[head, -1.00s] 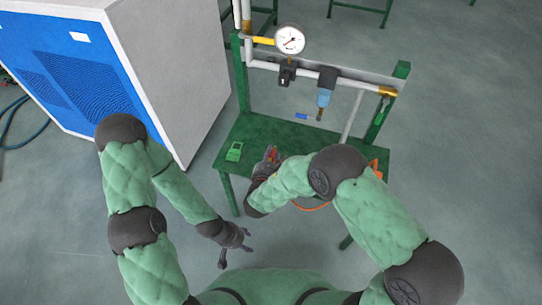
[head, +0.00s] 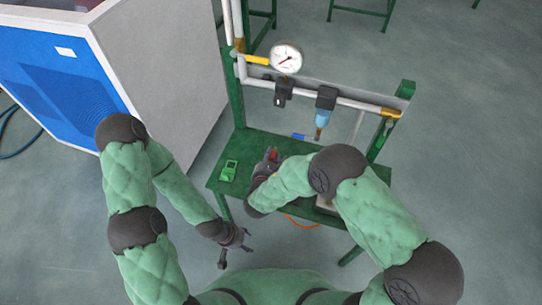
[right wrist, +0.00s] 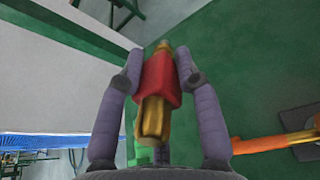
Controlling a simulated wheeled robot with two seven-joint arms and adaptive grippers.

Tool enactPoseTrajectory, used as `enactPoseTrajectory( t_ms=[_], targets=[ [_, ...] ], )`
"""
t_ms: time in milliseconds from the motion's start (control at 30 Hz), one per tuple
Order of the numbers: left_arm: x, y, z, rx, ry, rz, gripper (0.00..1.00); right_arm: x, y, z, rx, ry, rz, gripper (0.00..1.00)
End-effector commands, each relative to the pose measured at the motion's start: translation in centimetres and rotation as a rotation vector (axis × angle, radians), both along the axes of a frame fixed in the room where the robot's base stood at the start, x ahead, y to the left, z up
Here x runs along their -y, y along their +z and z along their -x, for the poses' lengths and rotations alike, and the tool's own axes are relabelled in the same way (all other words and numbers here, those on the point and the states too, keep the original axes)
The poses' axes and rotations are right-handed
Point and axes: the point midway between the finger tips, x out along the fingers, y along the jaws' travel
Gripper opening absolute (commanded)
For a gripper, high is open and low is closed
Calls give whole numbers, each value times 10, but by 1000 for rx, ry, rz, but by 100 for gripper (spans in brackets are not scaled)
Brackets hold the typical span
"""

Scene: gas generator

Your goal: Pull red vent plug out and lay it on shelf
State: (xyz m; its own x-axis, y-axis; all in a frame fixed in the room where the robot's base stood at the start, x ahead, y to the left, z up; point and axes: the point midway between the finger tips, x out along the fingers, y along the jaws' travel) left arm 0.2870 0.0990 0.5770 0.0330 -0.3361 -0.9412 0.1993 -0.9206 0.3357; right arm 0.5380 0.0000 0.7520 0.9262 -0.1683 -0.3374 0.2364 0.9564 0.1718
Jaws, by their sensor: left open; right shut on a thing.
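The red vent plug (right wrist: 156,84) with brass ends is between the two fingers of my right gripper (right wrist: 156,66) in the right wrist view. The gripper is shut on it. In the head view the right gripper (head: 270,160) and the red plug (head: 273,154) appear over the green shelf (head: 265,143). I cannot tell how high the plug is above the shelf top. The shelf surface (right wrist: 245,60) also shows in the right wrist view. My left gripper (head: 238,250) is open and empty, in front of the shelf.
A pressure gauge (head: 286,57) and a blue-bowled filter (head: 322,118) hang on the pipe behind the shelf. A small green box (head: 229,171) is at the shelf's left and a blue item (head: 298,136) at its back. A blue-and-white cabinet (head: 155,60) stands left.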

Motion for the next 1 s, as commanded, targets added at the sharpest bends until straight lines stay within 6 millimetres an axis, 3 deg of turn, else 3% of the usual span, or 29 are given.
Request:
enactPoseTrajectory(
  t_ms=[233,400,1000],
  targets=[
    [0,20,0,1,0,0,54,1,5,1,-78,5,5,0],
    [0,-2,0,0,0,0,54,1,-17,2,-74,6,5,0],
    [0,-45,0,1,0,0,54,1,-65,2,-75,5,6,0]
  ],
)
